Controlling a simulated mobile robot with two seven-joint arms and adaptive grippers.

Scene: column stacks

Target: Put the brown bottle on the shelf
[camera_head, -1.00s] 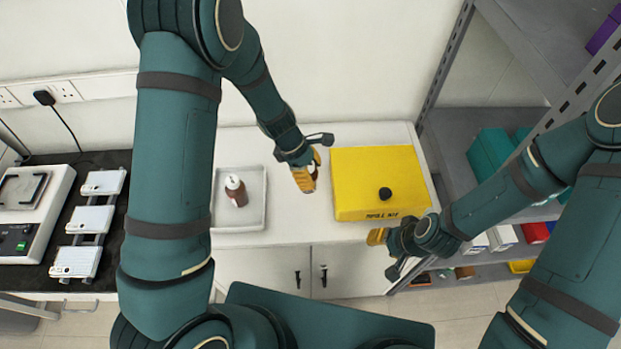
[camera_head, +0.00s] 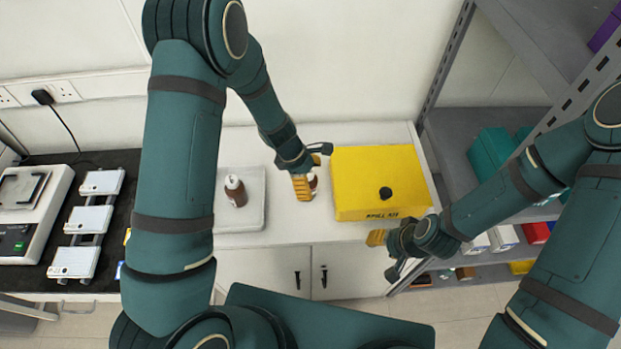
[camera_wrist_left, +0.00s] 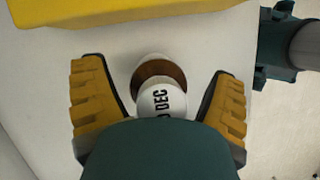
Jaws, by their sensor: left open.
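A brown bottle (camera_head: 312,183) with a white top stands on the white counter beside the yellow box, partly hidden by my left gripper. My left gripper (camera_head: 305,186) is open, with its yellow fingers around this bottle. In the left wrist view, the brown bottle with a white label (camera_wrist_left: 160,100) sits between the two spread fingers (camera_wrist_left: 160,98), with gaps on both sides. A second brown bottle (camera_head: 237,191) stands in a white tray (camera_head: 254,221) to the left. The grey shelf (camera_head: 468,128) is at the right. My right gripper (camera_head: 377,238) is before the counter's right end; its opening is unclear.
A yellow box (camera_head: 375,165) with a black knob stands close to the right of my left gripper. Teal boxes (camera_head: 491,153) and smaller items stand on the shelf levels. A scale (camera_head: 28,205) and white devices (camera_head: 88,219) are at far left.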

